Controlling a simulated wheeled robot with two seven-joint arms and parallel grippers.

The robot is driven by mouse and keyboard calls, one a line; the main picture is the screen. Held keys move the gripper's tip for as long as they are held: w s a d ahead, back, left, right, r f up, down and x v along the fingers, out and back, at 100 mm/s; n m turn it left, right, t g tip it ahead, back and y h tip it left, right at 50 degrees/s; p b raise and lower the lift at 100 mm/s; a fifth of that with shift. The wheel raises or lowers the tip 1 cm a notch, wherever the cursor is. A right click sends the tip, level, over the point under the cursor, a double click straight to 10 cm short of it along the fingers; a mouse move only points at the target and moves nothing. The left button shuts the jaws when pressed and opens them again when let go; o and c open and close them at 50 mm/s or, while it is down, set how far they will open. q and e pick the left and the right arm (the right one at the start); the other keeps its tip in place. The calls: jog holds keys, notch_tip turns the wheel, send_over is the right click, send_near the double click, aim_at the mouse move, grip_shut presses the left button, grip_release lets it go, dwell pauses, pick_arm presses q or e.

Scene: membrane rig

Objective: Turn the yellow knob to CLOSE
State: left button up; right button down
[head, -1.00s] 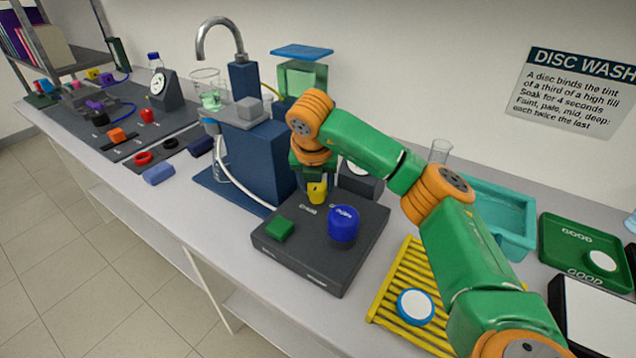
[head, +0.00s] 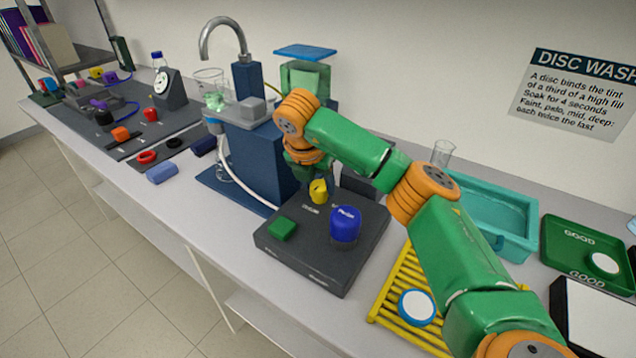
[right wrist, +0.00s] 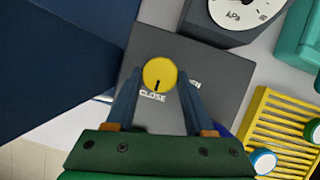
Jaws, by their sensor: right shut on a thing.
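The yellow knob (head: 319,191) stands on the dark grey control box (head: 290,262). It also shows in the right wrist view (right wrist: 160,72), where its black mark points down at the word CLOSE. The word OPEN is to the right, partly hidden by a finger. My right gripper (right wrist: 160,78) is shut on the knob, one finger on each side. In the head view its fingers are mostly hidden behind my wrist and the knob. My left gripper is not in view.
A blue knob (head: 345,225) and a green button (head: 282,229) are on the same box. A dial gauge (right wrist: 240,14) stands behind it. A blue tap stand (head: 255,160) is left of it, and a yellow rack (head: 398,290) is to the right.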

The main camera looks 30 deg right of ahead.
aim_at(314, 209)
jog(key=shift+c, duration=1.3)
grip_release()
jog(key=v, duration=0.7)
jog(key=shift+d, duration=0.1)
jog(key=shift+r, duration=0.15)
